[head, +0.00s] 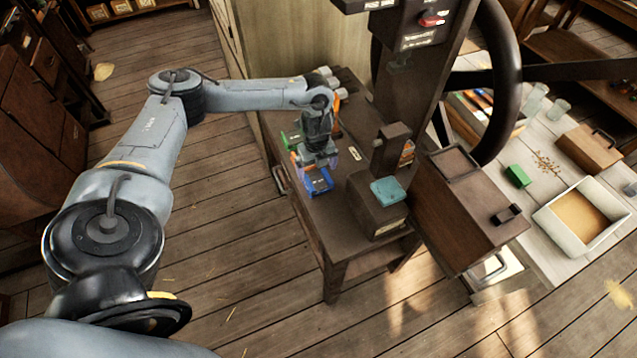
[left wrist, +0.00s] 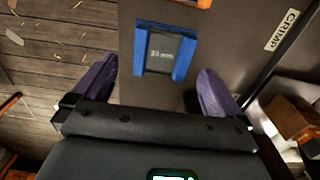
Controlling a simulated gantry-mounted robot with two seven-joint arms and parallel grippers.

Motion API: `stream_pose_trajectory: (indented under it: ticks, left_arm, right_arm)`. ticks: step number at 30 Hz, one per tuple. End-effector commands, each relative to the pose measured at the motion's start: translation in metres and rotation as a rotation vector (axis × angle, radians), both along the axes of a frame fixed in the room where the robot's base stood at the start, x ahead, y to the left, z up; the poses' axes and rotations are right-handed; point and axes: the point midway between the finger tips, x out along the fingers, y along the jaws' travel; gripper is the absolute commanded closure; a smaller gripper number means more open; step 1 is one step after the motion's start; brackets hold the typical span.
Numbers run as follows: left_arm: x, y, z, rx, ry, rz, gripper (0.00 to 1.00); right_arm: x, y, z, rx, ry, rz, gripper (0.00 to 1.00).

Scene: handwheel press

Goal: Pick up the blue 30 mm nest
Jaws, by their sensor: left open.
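The blue 30 mm nest (head: 318,181) sits on the dark brown stand by the press, near the stand's front left edge. In the left wrist view the nest (left wrist: 141,49) is a blue frame around a dark grey block with a "30 mm" label. My left gripper (head: 317,163) is right by the nest in the head view. In the left wrist view its two purple fingers (left wrist: 154,85) are spread wide, with the nest ahead of and between their lines. The fingers do not touch it. My right gripper is not in view.
A green piece (head: 290,141) and an orange piece (head: 337,101) are on the same stand (head: 338,215). The press block with a teal pad (head: 388,190) stands to the right of the nest. A white table holds a tray (head: 548,238) farther right.

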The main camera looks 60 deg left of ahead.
Motion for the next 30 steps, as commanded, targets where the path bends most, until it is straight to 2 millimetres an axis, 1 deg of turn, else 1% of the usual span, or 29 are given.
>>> stream_pose_trajectory:
  ticks: [4,9,13,17,23,24,26,30]
  left_arm:
    - [0.001,-0.001,-0.011,0.000,0.000,-0.001,0.00]
    - [0.003,-0.004,-0.033,0.000,0.000,-0.002,0.00]
    - [0.003,-0.003,-0.047,0.000,0.000,0.000,0.00]
    - [0.003,-0.003,-0.052,0.000,-0.002,0.000,0.00]
    - [0.003,-0.004,-0.052,0.000,-0.002,-0.001,0.00]
    - [0.003,-0.004,-0.052,0.000,-0.002,0.000,0.02]
    - [0.003,-0.003,-0.052,0.000,-0.002,0.000,0.11]
    - [0.003,-0.003,-0.052,0.000,-0.002,0.000,0.32]
  right_arm:
    - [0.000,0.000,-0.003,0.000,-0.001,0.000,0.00]
    - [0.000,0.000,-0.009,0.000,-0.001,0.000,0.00]
    - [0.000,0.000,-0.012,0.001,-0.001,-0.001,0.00]
    - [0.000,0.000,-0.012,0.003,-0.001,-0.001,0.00]
    - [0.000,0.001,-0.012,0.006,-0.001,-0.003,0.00]
    - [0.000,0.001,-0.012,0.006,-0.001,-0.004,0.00]
    - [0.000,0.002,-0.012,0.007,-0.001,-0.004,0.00]
    - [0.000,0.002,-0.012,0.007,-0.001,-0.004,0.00]
